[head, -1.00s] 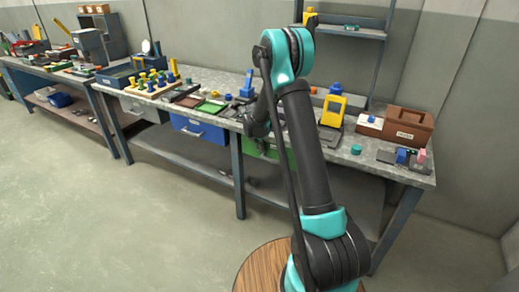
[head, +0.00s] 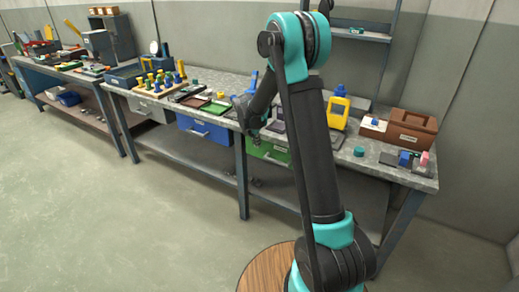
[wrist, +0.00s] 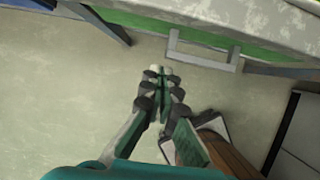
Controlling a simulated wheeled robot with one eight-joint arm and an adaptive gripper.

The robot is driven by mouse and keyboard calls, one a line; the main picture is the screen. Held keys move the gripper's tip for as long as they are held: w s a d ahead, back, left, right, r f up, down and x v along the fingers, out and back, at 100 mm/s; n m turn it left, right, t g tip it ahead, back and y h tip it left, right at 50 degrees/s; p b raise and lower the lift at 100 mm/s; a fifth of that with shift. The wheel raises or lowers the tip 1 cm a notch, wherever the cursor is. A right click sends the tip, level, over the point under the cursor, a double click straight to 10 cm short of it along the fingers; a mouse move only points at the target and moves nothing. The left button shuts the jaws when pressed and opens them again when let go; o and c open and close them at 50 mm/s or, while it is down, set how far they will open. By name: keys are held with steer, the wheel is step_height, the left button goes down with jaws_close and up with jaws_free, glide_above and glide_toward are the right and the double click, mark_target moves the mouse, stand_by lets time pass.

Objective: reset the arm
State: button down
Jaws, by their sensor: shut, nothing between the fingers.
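My gripper (wrist: 158,72) shows in the wrist view with its two fingers brought together at the tips. It is shut and holds nothing. It points down over the bare floor in front of the workbench. A green drawer front with a grey handle (wrist: 203,52) lies just beyond the fingertips and to the right, apart from them. In the head view my arm rises in the middle, bends at a high teal joint, and its far end comes down by the bench's front edge. The fingers are not clear there.
The grey workbench (head: 230,85) carries a peg board (head: 158,83), a yellow device (head: 339,110) and a brown box (head: 411,129). A blue drawer (head: 205,132) and a green drawer (head: 270,152) are under its top. Open floor (head: 110,220) lies at the left.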

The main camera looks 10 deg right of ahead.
steer(key=s+d+r+m+y, duration=0.1)
steer(key=s+d+r+m, duration=0.3)
steer(key=s+m, duration=0.4)
steer(key=s+d+r+m, duration=0.3)
steer(key=s+m, duration=0.2)
steer(key=s, duration=0.5)
steer(key=s+d+f+m, duration=0.1)
steer(key=s+m, duration=0.7)
steer(key=s, duration=0.2)
steer(key=s+d+f+m+y, duration=0.1)
steer(key=s+d+f+m, duration=0.1)
steer(key=s+m, duration=0.5)
steer(key=s, duration=0.3)
steer(key=shift+f+m+t+y, duration=0.3)
steer(key=shift+m, duration=0.1)
